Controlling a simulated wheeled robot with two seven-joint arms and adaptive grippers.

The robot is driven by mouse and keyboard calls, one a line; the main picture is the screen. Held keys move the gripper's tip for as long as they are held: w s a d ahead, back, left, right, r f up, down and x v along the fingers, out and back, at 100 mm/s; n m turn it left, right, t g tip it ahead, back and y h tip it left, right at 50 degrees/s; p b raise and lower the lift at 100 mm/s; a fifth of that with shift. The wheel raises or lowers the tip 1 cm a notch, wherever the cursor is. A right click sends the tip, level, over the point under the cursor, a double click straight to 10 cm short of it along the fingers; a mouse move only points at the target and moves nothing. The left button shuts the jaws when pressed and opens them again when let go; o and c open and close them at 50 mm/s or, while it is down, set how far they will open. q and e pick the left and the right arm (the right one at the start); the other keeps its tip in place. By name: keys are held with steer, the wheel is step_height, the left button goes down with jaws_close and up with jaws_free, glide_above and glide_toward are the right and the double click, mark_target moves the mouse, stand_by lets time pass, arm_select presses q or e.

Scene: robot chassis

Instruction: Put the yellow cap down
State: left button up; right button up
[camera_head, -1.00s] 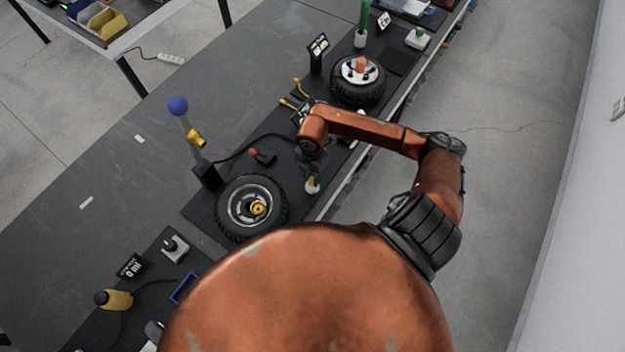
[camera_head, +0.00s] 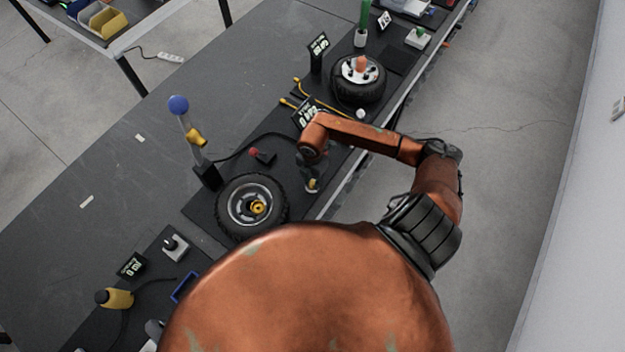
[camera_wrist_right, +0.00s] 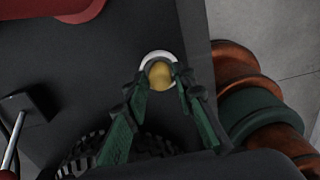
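The yellow cap (camera_wrist_right: 160,74) shows in the right wrist view as a rounded yellow piece inside a white ring-shaped holder (camera_wrist_right: 150,56) on the dark mat. My right gripper (camera_wrist_right: 162,78) has its two green-and-black fingertips on either side of the cap, over the edge of the ring. I cannot tell whether the fingertips press on the cap or stand just clear of it. In the head view the right gripper (camera_head: 312,183) points down near the mat's right edge and mostly hides the holder. My left gripper is not in view.
A wheel (camera_head: 232,222) with a yellow hub piece lies left of my right gripper. A red button (camera_head: 254,151) and a blue-topped signal post (camera_head: 178,106) stand further left. A second wheel (camera_head: 347,91) lies further back. The table edge and open floor are to the right.

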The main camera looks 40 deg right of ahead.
mark_target(312, 182)
steer(key=shift+o, duration=1.3)
steer(key=shift+r, duration=0.1)
steer(key=shift+r, duration=0.25)
step_height(312, 182, up, 12)
